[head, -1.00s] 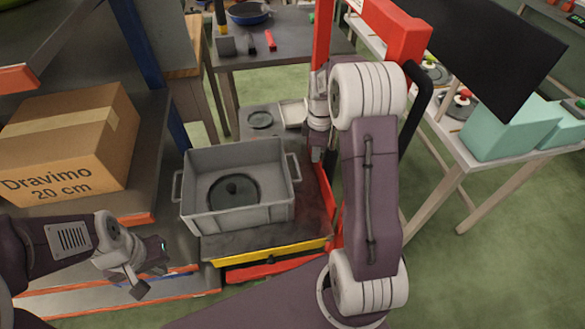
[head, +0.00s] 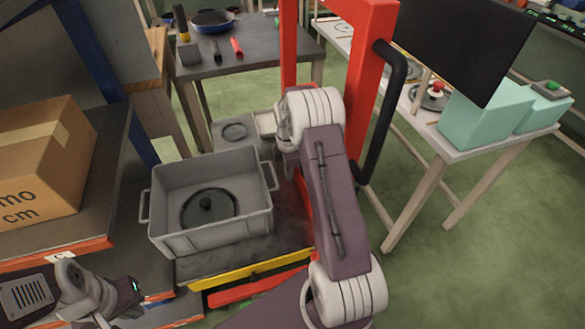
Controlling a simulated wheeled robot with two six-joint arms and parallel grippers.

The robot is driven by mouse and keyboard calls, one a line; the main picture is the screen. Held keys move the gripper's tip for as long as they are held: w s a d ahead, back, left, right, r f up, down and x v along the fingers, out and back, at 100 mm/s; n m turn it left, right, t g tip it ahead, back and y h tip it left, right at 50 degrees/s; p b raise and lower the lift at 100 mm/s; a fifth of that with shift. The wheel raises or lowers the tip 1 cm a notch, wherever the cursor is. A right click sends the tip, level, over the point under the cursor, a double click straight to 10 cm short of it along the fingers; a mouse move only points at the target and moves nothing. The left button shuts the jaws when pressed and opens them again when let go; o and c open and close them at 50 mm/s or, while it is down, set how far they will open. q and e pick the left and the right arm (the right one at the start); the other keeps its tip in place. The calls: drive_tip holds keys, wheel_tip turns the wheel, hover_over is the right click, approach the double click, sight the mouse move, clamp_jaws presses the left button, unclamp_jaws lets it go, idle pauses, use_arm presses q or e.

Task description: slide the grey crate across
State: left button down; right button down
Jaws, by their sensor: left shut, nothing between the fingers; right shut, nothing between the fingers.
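The grey crate (head: 212,237) is an open box with a handle on its left and right sides. It stands upright on a dark platform (head: 225,262) with a yellow front edge, toward that platform's left side. A dark round lid with a knob (head: 207,203) lies inside it. My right gripper (head: 289,166) is shut beside the crate's right handle, largely hidden by its own arm; I cannot tell whether it touches. My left gripper (head: 122,316) is shut and empty at the bottom left, in front of the crate and apart from it.
A shelf with a cardboard box (head: 45,165) stands at the left. A red upright frame (head: 365,70) with a black handle rises right of the platform. Behind are a small tray with a dark disc (head: 234,131) and a grey table (head: 240,50). Green floor is open at right.

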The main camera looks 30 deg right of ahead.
drive_tip(key=shift+w+a+r, duration=0.1)
drive_tip(key=shift+w+a, duration=0.05)
drive_tip(key=shift+a, duration=0.5)
drive_tip(key=shift+w+a, duration=0.15)
drive_tip(key=shift+a, duration=0.45)
